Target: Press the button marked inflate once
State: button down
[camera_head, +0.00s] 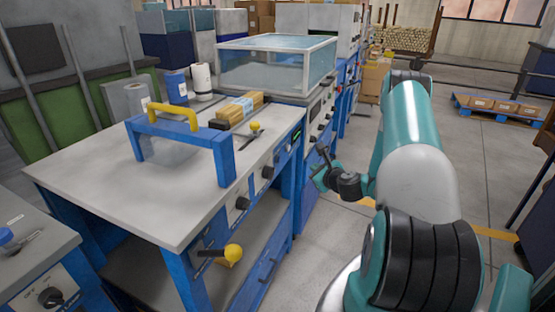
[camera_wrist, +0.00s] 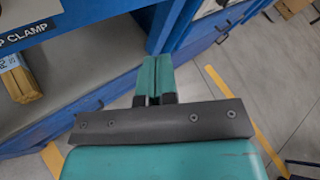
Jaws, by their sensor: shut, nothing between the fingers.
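No button marked inflate can be read in either view. The blue workbench (camera_head: 130,205) carries a front control panel with black knobs (camera_head: 242,203) and small controls too small to read. My gripper (camera_head: 318,176) is at the right of this bench's front, apart from the panel in the head view. In the wrist view its teal fingers (camera_wrist: 155,75) are shut together and empty, pointing at a blue bench leg and the shelf area. A blue panel edge (camera_wrist: 25,35) there shows lettering ending in "P CLAMP".
A blue frame with a yellow handle (camera_head: 175,115) stands on the benchtop. A yellow-knobbed lever (camera_head: 233,251) sticks out at the front corner. A clear-lidded machine (camera_head: 278,65) stands behind. A wooden bundle (camera_wrist: 20,78) lies on the lower shelf.

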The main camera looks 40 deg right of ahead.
aim_at(279, 159)
jog(key=shift+w, duration=0.1)
jog(key=w+a+p, duration=0.3)
jog(key=w+p, duration=0.1)
jog(key=w, duration=0.4)
jog(key=shift+a+p, duration=0.15)
jog(key=shift+p, duration=0.15)
dwell(1.9)
jog(key=shift+w+a+p, duration=0.15)
jog(key=shift+w+p, duration=0.2)
jog(key=shift+w+a, duration=0.15)
jog(key=shift+w, duration=0.15)
dwell(0.6)
jog(key=shift+s+d, duration=0.3)
jog(key=shift+s, duration=0.4)
